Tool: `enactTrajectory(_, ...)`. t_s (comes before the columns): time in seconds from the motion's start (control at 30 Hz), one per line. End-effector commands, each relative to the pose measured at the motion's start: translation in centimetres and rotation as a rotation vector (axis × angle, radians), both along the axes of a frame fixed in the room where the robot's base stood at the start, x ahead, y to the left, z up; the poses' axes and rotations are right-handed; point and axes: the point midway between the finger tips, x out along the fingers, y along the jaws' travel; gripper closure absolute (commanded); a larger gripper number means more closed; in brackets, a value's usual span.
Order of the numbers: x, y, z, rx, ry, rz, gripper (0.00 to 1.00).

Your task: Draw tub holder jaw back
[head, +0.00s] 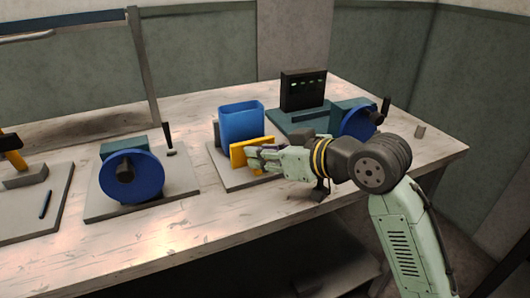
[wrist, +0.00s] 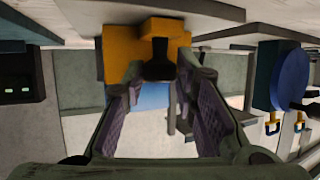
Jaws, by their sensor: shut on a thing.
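The blue tub (head: 241,124) stands upright in its holder on a grey base plate (head: 226,177) in the head view. The yellow holder jaw (head: 238,155) is at the tub's front side; I cannot tell whether it touches the tub. In the wrist view the yellow jaw (wrist: 118,55) is straight ahead with a dark handle (wrist: 158,63) on it. My gripper (head: 256,157) reaches in from the right at the jaw. In the wrist view my gripper (wrist: 160,72) has its fingertips on either side of the handle, shut on it. A little of the blue tub (wrist: 152,96) shows behind.
A blue wheel device (head: 131,177) stands to the left, with a small dark lever (head: 169,140) near it. A black unit (head: 303,90) and another blue wheel (head: 359,121) are close behind and right of my gripper. Bare tabletop (head: 215,225) lies in front.

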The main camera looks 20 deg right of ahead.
Motion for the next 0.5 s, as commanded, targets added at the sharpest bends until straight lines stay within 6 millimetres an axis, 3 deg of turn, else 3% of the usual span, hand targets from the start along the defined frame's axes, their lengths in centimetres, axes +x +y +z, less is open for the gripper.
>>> enactTrajectory(0.17, -0.01, -0.03, 0.01, 0.0, 0.0, 0.0, 1.0)
enactTrajectory(0.5, -0.01, -0.04, 0.01, 0.0, 0.0, -0.001, 1.0)
